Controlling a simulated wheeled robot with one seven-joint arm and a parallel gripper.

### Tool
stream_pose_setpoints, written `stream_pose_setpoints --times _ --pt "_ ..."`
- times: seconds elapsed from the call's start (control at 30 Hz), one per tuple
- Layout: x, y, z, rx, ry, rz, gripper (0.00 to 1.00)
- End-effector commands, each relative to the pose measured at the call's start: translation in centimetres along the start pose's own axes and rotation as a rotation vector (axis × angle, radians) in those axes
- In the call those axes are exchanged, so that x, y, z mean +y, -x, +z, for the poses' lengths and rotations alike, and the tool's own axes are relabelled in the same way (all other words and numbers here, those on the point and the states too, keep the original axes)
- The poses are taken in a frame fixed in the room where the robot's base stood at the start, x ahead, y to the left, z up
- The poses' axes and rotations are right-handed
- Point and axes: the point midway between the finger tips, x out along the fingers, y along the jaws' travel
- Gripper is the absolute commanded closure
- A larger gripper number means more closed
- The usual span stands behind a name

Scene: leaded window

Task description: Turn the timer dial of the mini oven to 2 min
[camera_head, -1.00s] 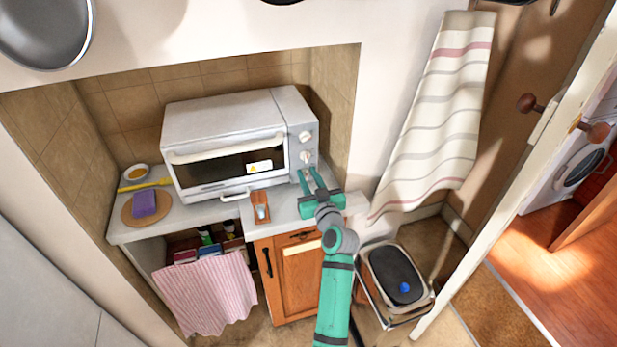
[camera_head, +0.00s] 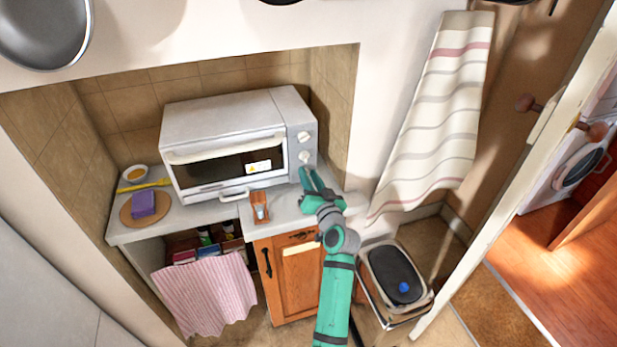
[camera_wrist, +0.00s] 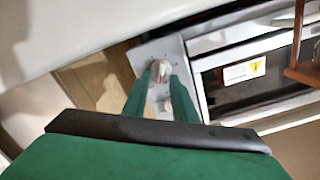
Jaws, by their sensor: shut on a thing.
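The white mini oven (camera_head: 222,120) stands on the counter, with its control panel at the right of its front. In the head view the upper dial (camera_head: 304,137) and middle dial (camera_head: 304,157) show; the lowest is hidden behind my fingertips. My gripper (camera_head: 306,172) reaches up to the bottom of the panel. In the wrist view, which is turned over, my gripper (camera_wrist: 160,76) is shut on a round dial (camera_wrist: 160,70) held between its fingertips. Another dial (camera_wrist: 165,105) shows between the fingers. The dial's scale marks are too small to read.
A small brown holder (camera_head: 259,206) stands on the counter in front of the oven, left of my gripper. A purple sponge (camera_head: 143,203) lies on a round board at the left. The tiled alcove wall (camera_head: 332,105) is close to the oven's right side.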

Motion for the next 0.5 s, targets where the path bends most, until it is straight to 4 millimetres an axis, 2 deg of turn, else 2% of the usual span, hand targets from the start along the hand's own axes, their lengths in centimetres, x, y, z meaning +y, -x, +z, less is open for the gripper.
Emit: stream_pose_setpoints --times 0.2,0.5 --pt "0.26 0.01 0.14 -0.002 -0.188 0.0 0.97" --pt "0.47 0.0 0.21 -0.002 -0.374 0.0 0.97"
